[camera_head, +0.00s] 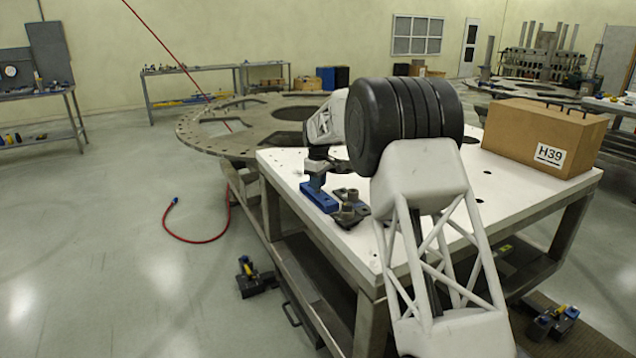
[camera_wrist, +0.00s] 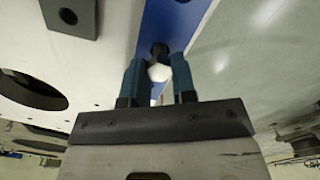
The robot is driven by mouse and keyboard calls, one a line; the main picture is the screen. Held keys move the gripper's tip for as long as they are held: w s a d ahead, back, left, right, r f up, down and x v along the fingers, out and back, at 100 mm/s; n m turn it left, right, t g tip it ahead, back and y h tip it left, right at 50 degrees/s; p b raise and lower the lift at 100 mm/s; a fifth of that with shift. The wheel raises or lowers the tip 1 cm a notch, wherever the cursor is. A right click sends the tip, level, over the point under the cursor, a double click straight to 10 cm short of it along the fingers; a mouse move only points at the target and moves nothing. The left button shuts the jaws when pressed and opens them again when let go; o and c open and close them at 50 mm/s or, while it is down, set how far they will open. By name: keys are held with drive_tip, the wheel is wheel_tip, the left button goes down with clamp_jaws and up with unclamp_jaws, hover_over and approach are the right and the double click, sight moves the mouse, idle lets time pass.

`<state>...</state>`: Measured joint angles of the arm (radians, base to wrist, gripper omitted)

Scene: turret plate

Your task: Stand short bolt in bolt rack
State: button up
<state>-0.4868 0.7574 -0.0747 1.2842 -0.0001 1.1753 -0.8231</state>
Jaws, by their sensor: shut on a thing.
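The blue bolt rack (camera_head: 319,198) lies near the left edge of the white table. It also shows as a blue strip in the wrist view (camera_wrist: 168,22). My gripper (camera_head: 316,181) points down at the rack's far end in the head view. In the wrist view its two blue fingers (camera_wrist: 157,82) are shut on a short bolt (camera_wrist: 159,71), which shows a pale hexagonal face. A dark piece sits just beyond this face, over the blue strip; I cannot tell whether it is part of the bolt. Whether the bolt touches the rack is hidden.
Dark blocks with upright round parts (camera_head: 350,206) stand close to the right of the rack. A cardboard box marked H39 (camera_head: 545,137) is at the table's far right. A large turret plate (camera_head: 215,135) lies behind the table. The white tabletop (camera_head: 430,240) is mostly clear.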

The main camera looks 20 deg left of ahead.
idle(0.3)
drive_tip(key=o, duration=1.3)
drive_tip(key=shift+r, duration=0.2)
drive_tip(key=shift+r, duration=3.3)
